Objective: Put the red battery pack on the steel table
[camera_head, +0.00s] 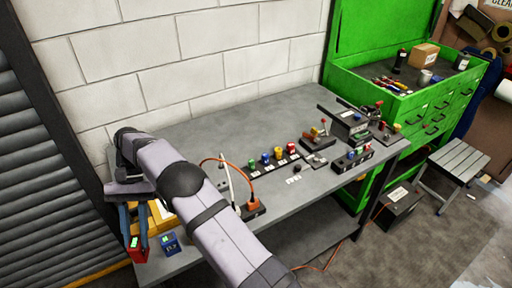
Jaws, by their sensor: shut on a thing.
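My gripper (136,236) points down at the left end of the grey steel table (240,130). It is shut on the red battery pack (138,253), which shows a small green patch near its top. The pack hangs upright between the dark fingers, at the table's left edge in the picture. I cannot tell whether its underside touches anything. A blue battery pack (170,244) stands just to the right of it. A yellow object (160,216) behind them is partly hidden by my arm.
A power strip (252,208) with orange and white cables lies mid-table. Coloured knobs (278,154) and lever boxes (318,138) line the table toward the right. A green tool cabinet (410,100) stands at the right. The table's back left is bare.

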